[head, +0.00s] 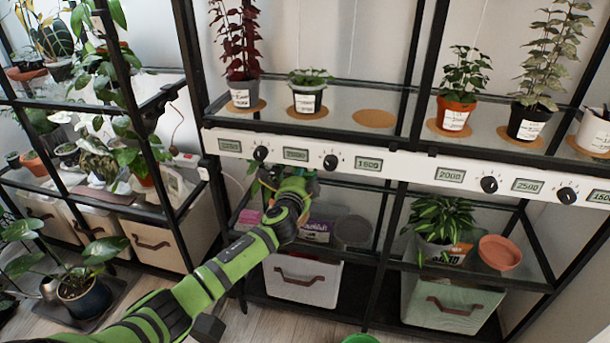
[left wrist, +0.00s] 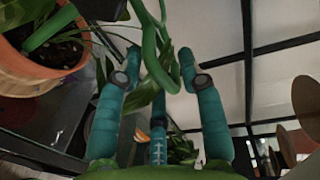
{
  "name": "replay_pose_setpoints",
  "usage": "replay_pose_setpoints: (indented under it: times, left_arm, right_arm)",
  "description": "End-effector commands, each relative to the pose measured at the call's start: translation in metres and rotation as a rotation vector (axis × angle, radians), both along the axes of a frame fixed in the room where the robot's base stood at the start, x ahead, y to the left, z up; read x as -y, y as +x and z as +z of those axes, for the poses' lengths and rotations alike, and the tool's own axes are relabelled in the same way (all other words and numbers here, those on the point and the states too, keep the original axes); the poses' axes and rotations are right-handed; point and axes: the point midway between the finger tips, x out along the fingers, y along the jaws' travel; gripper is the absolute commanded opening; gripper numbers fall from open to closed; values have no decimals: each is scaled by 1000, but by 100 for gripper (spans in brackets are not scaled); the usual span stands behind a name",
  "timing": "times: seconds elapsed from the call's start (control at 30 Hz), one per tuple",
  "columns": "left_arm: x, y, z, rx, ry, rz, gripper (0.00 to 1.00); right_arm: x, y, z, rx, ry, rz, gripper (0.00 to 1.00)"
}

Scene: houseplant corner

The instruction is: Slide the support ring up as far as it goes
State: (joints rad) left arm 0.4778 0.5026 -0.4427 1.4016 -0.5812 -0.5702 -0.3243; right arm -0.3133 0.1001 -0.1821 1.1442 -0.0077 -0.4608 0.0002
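My left gripper (head: 290,192) reaches in at the middle shelf under the white control strip, in front of a leafy plant (head: 268,176) that it mostly hides. An orange pot (left wrist: 35,55) with a green stem stands at upper left there. My right gripper is not in view.
The white strip (head: 400,172) with dials and displays runs just above my left gripper. A purple-labelled box (head: 318,230) and a grey round container (head: 353,230) stand beside it on the glass shelf. A striped-leaf plant (head: 440,217) and terracotta saucer (head: 499,252) are further right.

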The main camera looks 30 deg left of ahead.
Motion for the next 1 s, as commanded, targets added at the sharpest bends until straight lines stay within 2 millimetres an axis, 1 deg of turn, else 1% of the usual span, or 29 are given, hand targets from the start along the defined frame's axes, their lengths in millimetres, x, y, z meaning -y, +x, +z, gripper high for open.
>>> replay_pose_setpoints:
  times: [0.3, 0.47, 0.57, 0.8, 1.0]
  left_arm:
    - [1, -1, 0, -1, 1, -2, 42]
    - [4, -13, 0, -1, 1, -2, 42]
    - [7, -28, 1, -1, 1, -3, 42]
    - [18, -73, 7, -2, 0, -3, 42]
    - [25, -103, 10, -2, 1, -1, 42]
  right_arm:
    - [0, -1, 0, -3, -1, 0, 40]
    - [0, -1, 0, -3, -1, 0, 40]
    - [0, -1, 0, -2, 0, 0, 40]
    - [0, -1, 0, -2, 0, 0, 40]
    - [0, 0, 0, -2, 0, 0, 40]
